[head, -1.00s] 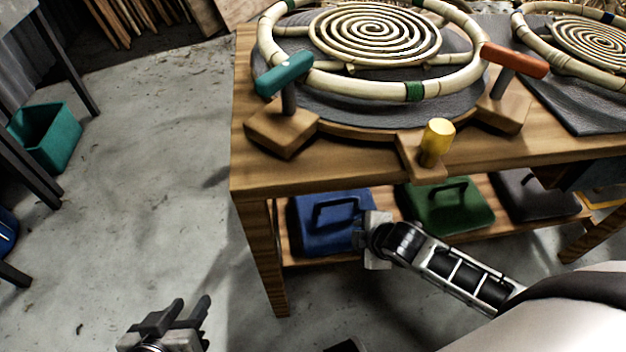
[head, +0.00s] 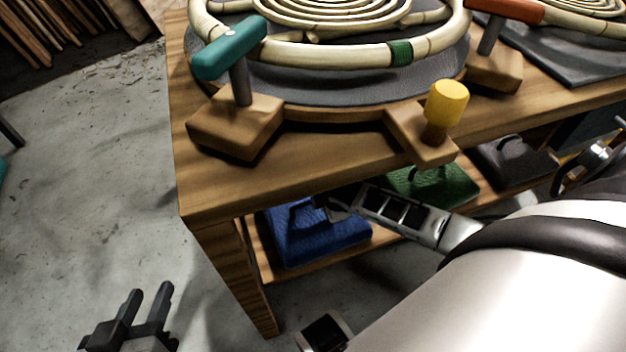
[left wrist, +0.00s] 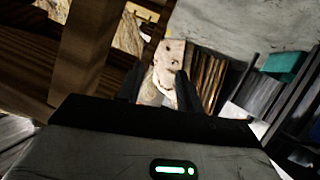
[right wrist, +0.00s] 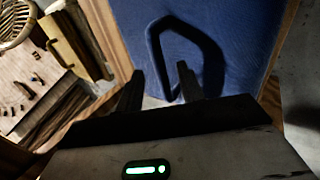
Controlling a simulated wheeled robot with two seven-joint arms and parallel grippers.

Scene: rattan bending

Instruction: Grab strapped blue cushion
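The blue cushion (head: 325,243) lies on the lower shelf under the table, at its left end. Its upright strap forms a loop, seen clearly in the right wrist view (right wrist: 207,42). My right gripper (head: 325,205) is at this strap. In the right wrist view its fingers (right wrist: 161,88) are apart, with the near end of the strap showing in the gap between them; I cannot tell whether they touch it. My left gripper (head: 148,305) is open and empty over the floor, left of the table.
The tabletop (head: 330,178) overhangs the shelf. It carries teal, orange and yellow clamp handles around a rattan ring. A green cushion (head: 440,186) and a dark cushion (head: 512,165) lie right of the blue one.

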